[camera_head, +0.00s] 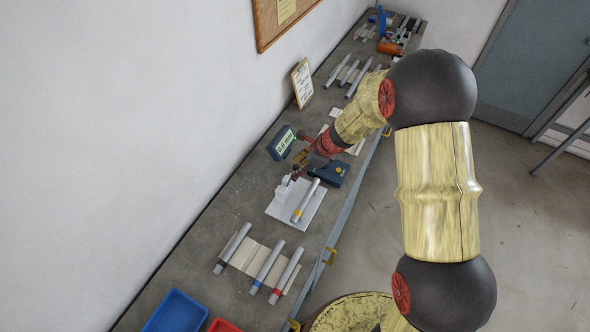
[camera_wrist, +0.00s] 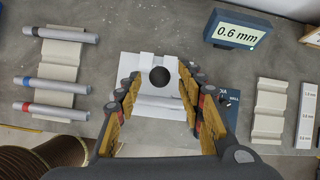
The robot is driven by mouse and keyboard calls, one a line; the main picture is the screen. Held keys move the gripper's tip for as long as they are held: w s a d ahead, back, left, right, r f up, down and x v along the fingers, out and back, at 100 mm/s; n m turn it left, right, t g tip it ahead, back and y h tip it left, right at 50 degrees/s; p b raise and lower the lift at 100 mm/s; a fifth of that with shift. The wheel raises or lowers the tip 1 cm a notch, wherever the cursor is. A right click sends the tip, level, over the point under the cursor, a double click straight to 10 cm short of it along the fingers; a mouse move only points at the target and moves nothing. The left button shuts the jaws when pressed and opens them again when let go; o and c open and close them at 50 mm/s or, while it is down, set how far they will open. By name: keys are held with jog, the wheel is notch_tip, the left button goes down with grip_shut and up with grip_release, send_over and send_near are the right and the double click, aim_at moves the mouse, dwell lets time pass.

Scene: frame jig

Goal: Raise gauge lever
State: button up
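The gauge's lever ends in a round black knob (camera_wrist: 160,76), seen from above in the wrist view. My gripper (camera_wrist: 160,86) is open, with its yellow fingers on either side of the knob; I cannot tell whether they touch it. The gauge's white base plate (camera_wrist: 127,66) lies below, with a grey tube across it. In the head view my gripper (camera_head: 304,152) is over the gauge and partly hides the lever. The tube (camera_head: 305,201) with a yellow band lies on the white plate (camera_head: 283,212). The display (camera_head: 282,143) reads 0.6 mm.
Tubes with black, blue and red bands lie on a rack (camera_head: 248,258) nearer the front. Blue (camera_head: 176,312) and red bins are at the bench's near end. An empty rack (camera_wrist: 270,108) shows in the wrist view.

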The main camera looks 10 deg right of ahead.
jog(key=v, duration=0.7)
jog(key=shift+r, duration=0.35)
jog(key=shift+d, duration=0.15)
jog(key=s+d+f+n+t+h+b, duration=0.1)
jog(key=s+d+n+h+b, duration=0.1)
jog(key=s+n+b, duration=0.9)
jog(key=s+d+f+n+t+h+b, duration=0.1)
jog(key=s+d+n+h+b, duration=0.2)
jog(key=s+n+b, duration=0.8)
jog(key=s+d+b, duration=0.2)
jog(key=s+b, duration=0.2)
jog(key=s, duration=0.3)
jog(key=shift+s+d+f+b, duration=0.25)
jog(key=shift+s+d+b, duration=0.05)
jog(key=shift+s+d, duration=0.05)
